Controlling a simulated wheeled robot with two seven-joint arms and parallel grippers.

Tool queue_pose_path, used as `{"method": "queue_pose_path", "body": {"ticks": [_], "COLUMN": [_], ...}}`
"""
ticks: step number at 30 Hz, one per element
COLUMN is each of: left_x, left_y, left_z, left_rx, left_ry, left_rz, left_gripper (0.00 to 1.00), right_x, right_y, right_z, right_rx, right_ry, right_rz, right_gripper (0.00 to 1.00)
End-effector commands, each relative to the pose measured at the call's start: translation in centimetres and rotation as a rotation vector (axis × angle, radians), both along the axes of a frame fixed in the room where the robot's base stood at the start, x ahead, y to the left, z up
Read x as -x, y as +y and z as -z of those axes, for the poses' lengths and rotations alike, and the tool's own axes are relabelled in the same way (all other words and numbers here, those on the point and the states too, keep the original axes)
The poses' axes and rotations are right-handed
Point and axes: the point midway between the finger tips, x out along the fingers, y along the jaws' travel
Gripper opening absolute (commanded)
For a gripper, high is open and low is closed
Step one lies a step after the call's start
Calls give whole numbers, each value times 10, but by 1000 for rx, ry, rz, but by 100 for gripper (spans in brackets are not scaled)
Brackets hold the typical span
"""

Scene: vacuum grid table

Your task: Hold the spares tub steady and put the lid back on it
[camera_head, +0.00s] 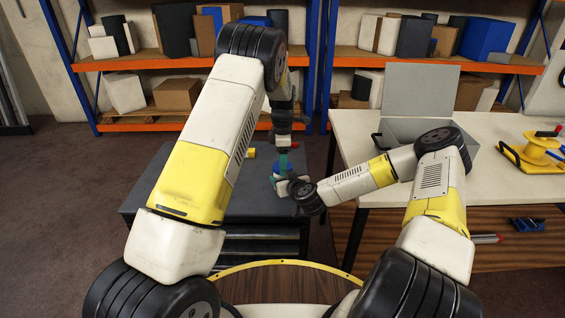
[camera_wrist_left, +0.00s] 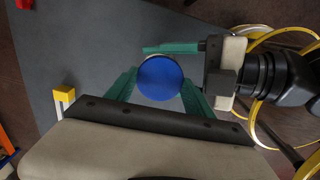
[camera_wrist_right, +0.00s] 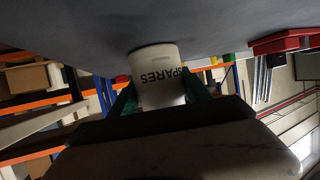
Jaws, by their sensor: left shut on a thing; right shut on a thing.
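The round blue lid (camera_wrist_left: 160,78) lies between the green fingers of my left gripper (camera_wrist_left: 158,84), which is shut on it. The white tub (camera_wrist_right: 160,85), with black SPARES lettering, appears inverted in the right wrist view. My right gripper (camera_wrist_right: 160,90) is shut around its sides, and its base meets the grey table top. In the left wrist view a green finger of my right gripper (camera_wrist_left: 172,48) shows close beside the lid. The tub is mostly hidden beneath the lid there, so I cannot tell whether the lid touches the rim. In the head view both grippers meet above the dark table.
The dark grey table (camera_head: 150,190) has free room to the left. A yellow item (camera_head: 252,153) stands behind the grippers. A red container (camera_wrist_right: 285,42) shows in the right wrist view. A light bench (camera_head: 365,130) on the right bears a grey case (camera_head: 420,90) and a yellow reel (camera_head: 540,150).

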Motion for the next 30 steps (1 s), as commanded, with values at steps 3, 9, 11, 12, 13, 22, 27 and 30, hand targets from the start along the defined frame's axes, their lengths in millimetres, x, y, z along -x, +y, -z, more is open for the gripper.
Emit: {"method": "queue_pose_path", "body": {"ticks": [3, 9, 11, 12, 13, 22, 27, 30], "left_x": [0, 0, 0, 0, 0, 0, 0, 0], "left_y": [0, 0, 0, 0, 0, 1, 1, 2], "left_z": [3, 7, 8, 9, 10, 9, 9, 9], "left_rx": [0, -1, -1, -1, -1, 2, 2, 1], "left_ry": [1, 1, 1, 0, 0, 0, -1, -2], "left_rz": [0, 0, 0, 0, 0, 329, 776, 1039], "left_gripper": [24, 24, 24, 24, 24, 24, 24, 24], "right_x": [0, 0, 0, 0, 0, 0, 0, 0], "right_y": [0, 0, 0, 0, 0, 0, 0, 0], "right_z": [0, 0, 0, 0, 0, 0, 0, 0], "right_rx": [0, 0, 0, 0, 0, 0, 0, 0], "right_ry": [-1, -1, -1, -1, -1, -1, 0, 0], "right_rz": [0, 0, 0, 0, 0, 0, 0, 0], "right_gripper": [0, 0, 0, 0, 0, 0, 0, 0]}}
